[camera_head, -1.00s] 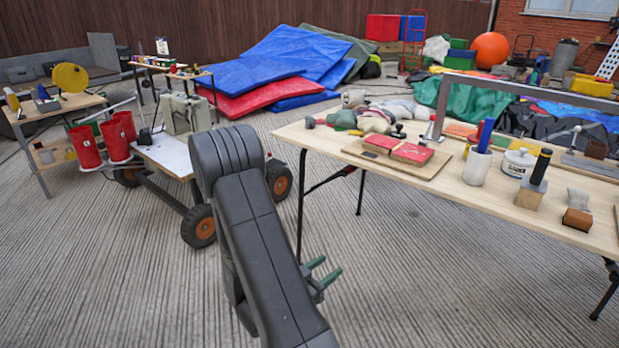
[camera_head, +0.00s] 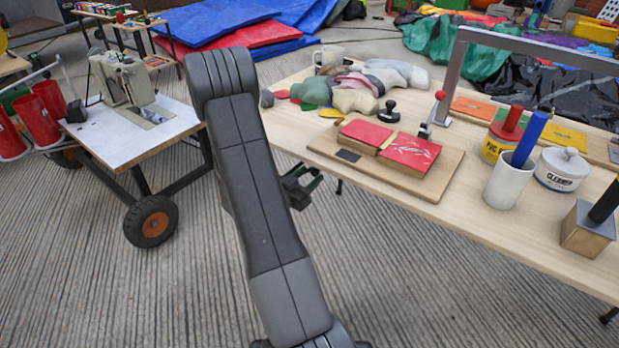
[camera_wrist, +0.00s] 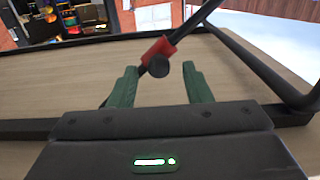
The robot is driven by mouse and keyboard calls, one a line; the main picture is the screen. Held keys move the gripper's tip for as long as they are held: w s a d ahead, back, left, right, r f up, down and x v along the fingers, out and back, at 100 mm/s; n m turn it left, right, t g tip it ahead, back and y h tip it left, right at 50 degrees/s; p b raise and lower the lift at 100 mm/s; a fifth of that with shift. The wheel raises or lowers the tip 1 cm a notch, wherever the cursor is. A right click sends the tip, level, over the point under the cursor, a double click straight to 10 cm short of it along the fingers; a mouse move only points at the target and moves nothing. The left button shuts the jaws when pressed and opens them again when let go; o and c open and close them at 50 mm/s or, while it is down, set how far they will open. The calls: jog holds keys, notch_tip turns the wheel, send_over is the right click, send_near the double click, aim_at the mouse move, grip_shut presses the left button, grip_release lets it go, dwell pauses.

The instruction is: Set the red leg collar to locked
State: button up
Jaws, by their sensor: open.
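The red leg collar (camera_wrist: 155,50) shows in the wrist view, around a thin dark slanting strut of the table. A round black knob (camera_wrist: 160,67) sits on its near side. My gripper (camera_wrist: 162,85) is open, its two green fingers apart on either side of the knob, with nothing gripped. The collar lies just beyond the fingertips; I cannot tell the exact gap. In the head view my gripper (camera_head: 302,186) is beside the table's front edge, partly behind my arm. The collar is hidden there.
The wooden table (camera_head: 430,205) carries a board with red pads (camera_head: 385,150), a white cup (camera_head: 508,182) and tins. Dark leg tubes (camera_wrist: 255,65) run close to my gripper in the wrist view. A wheeled cart (camera_head: 125,130) stands left; the floor between is clear.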

jog(key=shift+w+d, duration=0.25)
jog(key=shift+w, duration=0.05)
jog(key=shift+c, duration=0.3)
grip_shut()
jog(key=w+a+f+b, duration=0.3)
jog(key=a+f, duration=0.1)
jog(key=shift+w+a+f, duration=0.15)
jog(key=shift+a+f, duration=0.15)
jog(key=shift+o, duration=0.3)
grip_release()
jog(key=shift+f, duration=0.1)
